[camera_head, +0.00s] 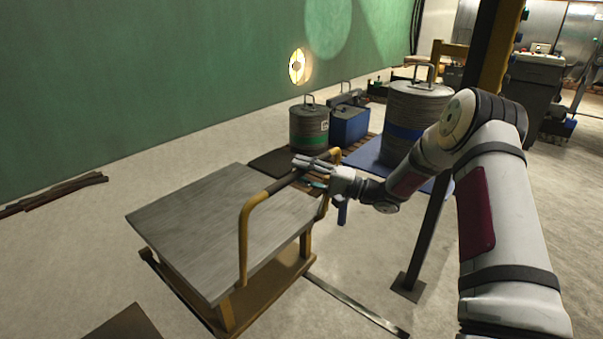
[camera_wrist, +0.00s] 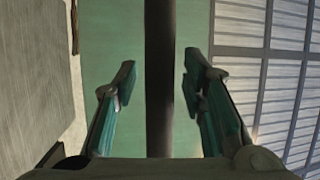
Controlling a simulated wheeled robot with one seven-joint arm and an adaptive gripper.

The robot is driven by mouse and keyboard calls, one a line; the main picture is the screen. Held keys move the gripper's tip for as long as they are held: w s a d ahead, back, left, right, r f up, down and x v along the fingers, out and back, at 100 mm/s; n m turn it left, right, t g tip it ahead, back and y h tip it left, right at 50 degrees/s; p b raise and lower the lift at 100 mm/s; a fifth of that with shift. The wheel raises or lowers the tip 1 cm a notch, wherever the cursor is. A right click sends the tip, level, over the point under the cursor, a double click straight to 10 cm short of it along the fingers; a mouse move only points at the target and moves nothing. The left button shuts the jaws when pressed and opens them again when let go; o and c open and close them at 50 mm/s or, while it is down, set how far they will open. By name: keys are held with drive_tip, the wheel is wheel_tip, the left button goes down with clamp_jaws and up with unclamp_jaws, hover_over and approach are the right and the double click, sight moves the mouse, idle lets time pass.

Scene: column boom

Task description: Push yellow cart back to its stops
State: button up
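The yellow cart (camera_head: 262,298) has a flat grey top (camera_head: 205,225) and stands in the lower middle of the head view. Its yellow push handle (camera_head: 243,240) rises at the right end, with a dark grip bar across the top. My gripper (camera_head: 307,170) is at this bar, its fingers reaching across it. In the wrist view my gripper (camera_wrist: 160,88) is open, and the dark bar (camera_wrist: 160,60) runs between the two fingers with a visible gap on each side. I cannot make out the stops clearly.
Behind the cart stand a weight drum with a green band (camera_head: 309,132), a blue box (camera_head: 349,125) and a larger drum with a blue band (camera_head: 415,115). A dark post (camera_head: 428,225) stands to the right. A metal strip (camera_head: 355,305) lies on the floor beside the cart.

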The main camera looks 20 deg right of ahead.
drive_tip(key=shift+c, duration=0.3)
clamp_jaws()
drive_tip(key=w+a+b, duration=0.4)
drive_tip(key=w+a, duration=0.4)
drive_tip(key=w, duration=0.3)
drive_tip(key=shift+w+a+f+b, duration=0.2)
drive_tip(key=shift+a+f+b, duration=0.15)
drive_tip(key=shift+b, duration=0.05)
drive_tip(key=shift+o, duration=0.3)
unclamp_jaws()
drive_tip(key=shift+f, duration=0.1)
drive_tip(key=shift+r, duration=0.2)
drive_tip(key=v, duration=1.2)
